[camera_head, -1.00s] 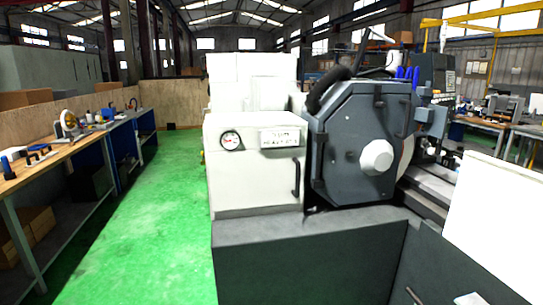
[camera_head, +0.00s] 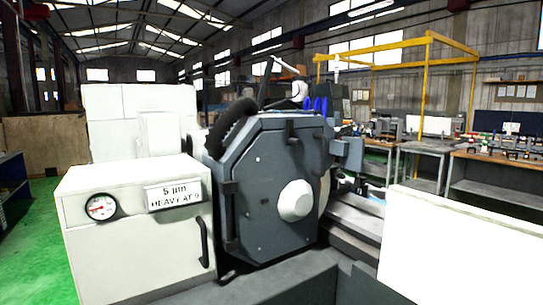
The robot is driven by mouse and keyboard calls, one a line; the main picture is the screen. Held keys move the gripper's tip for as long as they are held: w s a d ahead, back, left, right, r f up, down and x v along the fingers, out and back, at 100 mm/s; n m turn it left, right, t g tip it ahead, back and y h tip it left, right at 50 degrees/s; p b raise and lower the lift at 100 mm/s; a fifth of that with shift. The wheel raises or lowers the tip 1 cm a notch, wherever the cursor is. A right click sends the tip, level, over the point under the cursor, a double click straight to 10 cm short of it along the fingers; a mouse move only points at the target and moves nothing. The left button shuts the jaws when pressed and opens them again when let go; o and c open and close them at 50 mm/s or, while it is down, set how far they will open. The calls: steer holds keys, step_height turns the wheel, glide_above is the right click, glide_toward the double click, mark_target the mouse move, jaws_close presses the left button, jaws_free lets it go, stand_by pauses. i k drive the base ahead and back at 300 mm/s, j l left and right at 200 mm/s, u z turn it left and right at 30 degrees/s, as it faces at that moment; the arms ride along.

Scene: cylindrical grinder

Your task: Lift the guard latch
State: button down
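The grinder's dark grey wheel guard (camera_head: 262,180) stands in the middle of the head view, with a pale round hub cap (camera_head: 296,201) on its face. A dark upright bar-shaped fitting (camera_head: 231,216) is on the guard's left edge, and a smaller dark fitting (camera_head: 291,133) is near its top. I cannot tell which of these is the latch. The guard appears closed. My gripper is not in view.
Left of the guard is a white cabinet (camera_head: 135,245) with a gauge (camera_head: 101,207), a label (camera_head: 173,196) and a dark handle (camera_head: 204,242). A white panel (camera_head: 460,255) fills the lower right. Benches (camera_head: 500,175) stand behind. Green floor (camera_head: 35,245) shows at left.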

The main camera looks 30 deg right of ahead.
mark_target(290, 141)
steer(key=i+z, duration=0.1)
steer(key=z, duration=0.25)
steer(key=i+j+z, duration=0.1)
steer(key=z, duration=0.25)
steer(key=j+z, duration=0.15)
steer(key=z, duration=0.2)
steer(key=i+j+z, duration=0.1)
steer(key=j, duration=0.25)
steer(key=i+j+z, duration=0.25)
steer(key=j, duration=0.5)
steer(key=i+j+z, duration=0.15)
steer(key=j, duration=0.25)
steer(key=i+j+z, duration=0.1)
steer(key=j, duration=0.3)
steer(key=i, duration=0.1)
